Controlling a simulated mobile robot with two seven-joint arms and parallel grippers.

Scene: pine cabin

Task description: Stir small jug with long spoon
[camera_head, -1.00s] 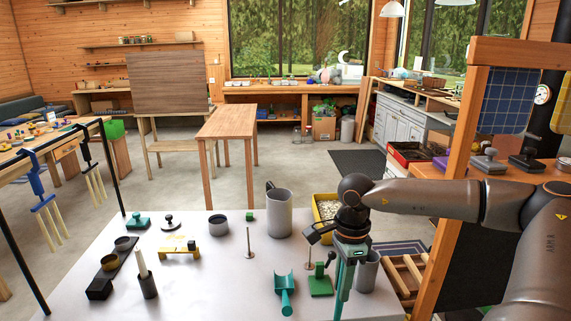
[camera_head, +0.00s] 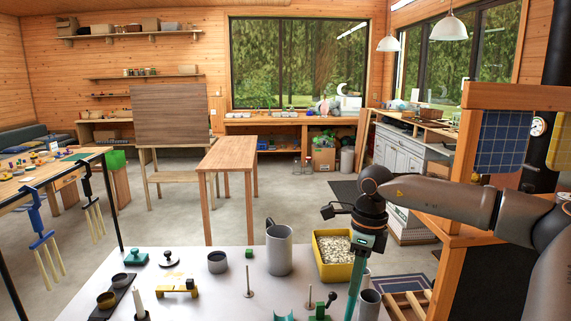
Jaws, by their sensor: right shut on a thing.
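My right gripper (camera_head: 366,248) points down above the right side of the table and is shut on a long teal handle, which looks like the long spoon (camera_head: 353,287). The handle runs down past the bottom edge, so its lower end is hidden. A small grey vessel (camera_head: 371,303), perhaps the small jug, stands just right of the handle, cut off by the frame. I cannot tell whether the spoon is inside or in front of it. A larger grey jug with a dark handle (camera_head: 279,252) stands upright at the back of the table. My left gripper is not in view.
A yellow bin of pale pieces (camera_head: 336,268) is behind the right gripper. The white table (camera_head: 235,290) also holds a dark grey bowl (camera_head: 217,262), a thin upright rod (camera_head: 249,282), a yellow block piece (camera_head: 178,288) and a green block (camera_head: 249,253). A wooden frame stands right.

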